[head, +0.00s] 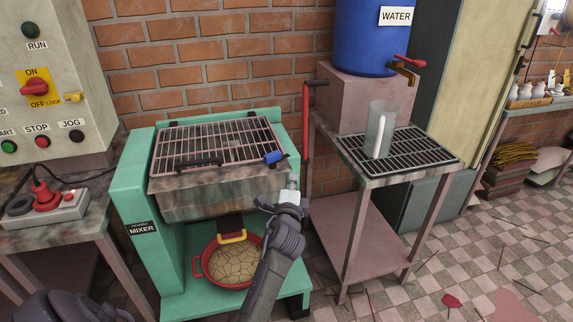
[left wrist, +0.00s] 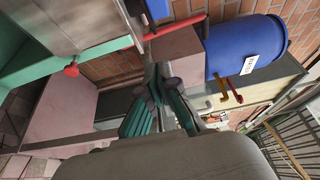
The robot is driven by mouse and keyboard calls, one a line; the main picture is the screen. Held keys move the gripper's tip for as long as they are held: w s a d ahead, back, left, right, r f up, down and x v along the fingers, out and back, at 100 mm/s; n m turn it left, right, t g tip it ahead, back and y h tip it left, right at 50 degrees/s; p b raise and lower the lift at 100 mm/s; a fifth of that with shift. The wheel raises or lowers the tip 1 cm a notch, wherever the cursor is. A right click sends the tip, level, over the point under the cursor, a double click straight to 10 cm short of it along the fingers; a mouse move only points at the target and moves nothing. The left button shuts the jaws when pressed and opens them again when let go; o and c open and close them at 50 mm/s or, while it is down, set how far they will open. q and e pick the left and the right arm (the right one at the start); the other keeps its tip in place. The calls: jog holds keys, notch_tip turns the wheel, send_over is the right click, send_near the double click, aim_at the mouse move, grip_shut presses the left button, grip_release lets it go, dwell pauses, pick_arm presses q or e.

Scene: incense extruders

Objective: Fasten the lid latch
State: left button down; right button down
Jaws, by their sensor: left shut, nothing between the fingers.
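The teal mixer (head: 137,187) has a metal trough with a barred lid (head: 215,142) lying flat over it. A blue latch handle (head: 273,157) sits at the lid's front right corner. I cannot tell whether it is engaged. What seems to be the same blue piece shows at the top of the left wrist view (left wrist: 158,9). My left gripper (head: 289,197) is shut and empty, below and slightly right of the latch, apart from it. Its teal fingers (left wrist: 160,85) show in the left wrist view. My right gripper is not in view.
A red lever (head: 305,125) rises between the mixer and the metal stand (head: 347,158). The stand holds a clear cylinder (head: 376,125) below the blue water barrel (head: 361,35). A red pan (head: 198,272) sits under the trough. A control panel (head: 55,60) is at left.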

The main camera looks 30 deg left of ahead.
aim_at(286, 170)
pick_arm(q)
jog(key=w+a, duration=0.5)
jog(key=shift+w, duration=0.2)
jog(key=shift+a, duration=0.35)
jog(key=shift+w+a, duration=0.15)
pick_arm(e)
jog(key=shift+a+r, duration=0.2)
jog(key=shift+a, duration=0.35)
